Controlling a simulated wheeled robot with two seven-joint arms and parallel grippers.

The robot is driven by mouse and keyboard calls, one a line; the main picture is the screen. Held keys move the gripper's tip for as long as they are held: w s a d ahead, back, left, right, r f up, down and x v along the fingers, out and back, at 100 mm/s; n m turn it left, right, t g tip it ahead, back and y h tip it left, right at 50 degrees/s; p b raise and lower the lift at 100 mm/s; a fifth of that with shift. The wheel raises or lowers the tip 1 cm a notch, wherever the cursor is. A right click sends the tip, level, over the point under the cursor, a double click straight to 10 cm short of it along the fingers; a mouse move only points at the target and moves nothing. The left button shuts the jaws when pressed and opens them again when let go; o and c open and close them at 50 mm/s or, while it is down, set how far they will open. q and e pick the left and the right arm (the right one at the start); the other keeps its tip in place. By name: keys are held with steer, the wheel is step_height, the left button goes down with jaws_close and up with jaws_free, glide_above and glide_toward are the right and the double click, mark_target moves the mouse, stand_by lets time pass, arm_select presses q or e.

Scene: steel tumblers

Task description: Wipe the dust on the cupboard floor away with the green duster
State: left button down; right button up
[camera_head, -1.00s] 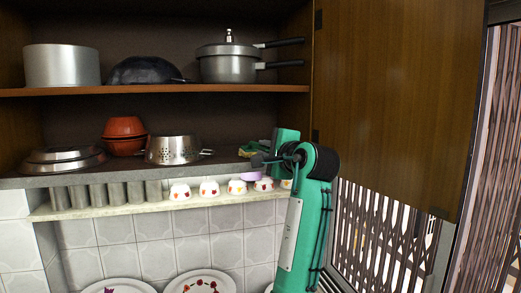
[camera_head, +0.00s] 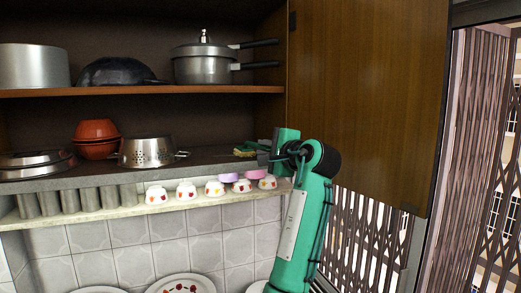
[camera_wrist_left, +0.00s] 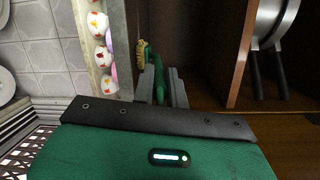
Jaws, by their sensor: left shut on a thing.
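The green duster (camera_head: 244,152) has a yellowish fluffy head low over the cupboard floor (camera_head: 205,158), near its front right end. I cannot tell whether the head touches the floor. My left gripper (camera_head: 264,156) is shut on the duster's green handle, just right of the head. In the left wrist view the handle (camera_wrist_left: 158,82) runs between the two grey fingers (camera_wrist_left: 163,90), and the yellow head (camera_wrist_left: 140,56) lies beyond them. I cannot make out dust on the dark floor. My right gripper is not in view.
A steel strainer (camera_head: 147,152), orange bowls (camera_head: 97,138) and steel lids (camera_head: 36,162) stand left on the cupboard floor. Several patterned cups (camera_head: 215,188) and steel tumblers (camera_head: 69,200) line the ledge below. The open wooden door (camera_head: 370,90) is at the right. Pots (camera_head: 203,68) stand on the shelf above.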

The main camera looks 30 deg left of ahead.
arm_select(q)
steer(key=s+a, duration=0.7)
steer(key=s, duration=0.1)
steer(key=shift+s+b, duration=0.15)
steer(key=shift+b, duration=0.3)
stand_by(1.7)
steer(key=shift+r, duration=0.1)
steer(key=s+a+v, duration=0.1)
steer(key=v, duration=0.9)
steer(key=s+a+r+v, duration=0.1)
steer(key=s+v, duration=0.1)
steer(key=v, duration=0.7)
steer(key=shift+s+d+p, duration=0.35)
steer(key=shift+s+p, duration=0.05)
stand_by(0.5)
steer(key=shift+r, duration=0.1)
stand_by(0.3)
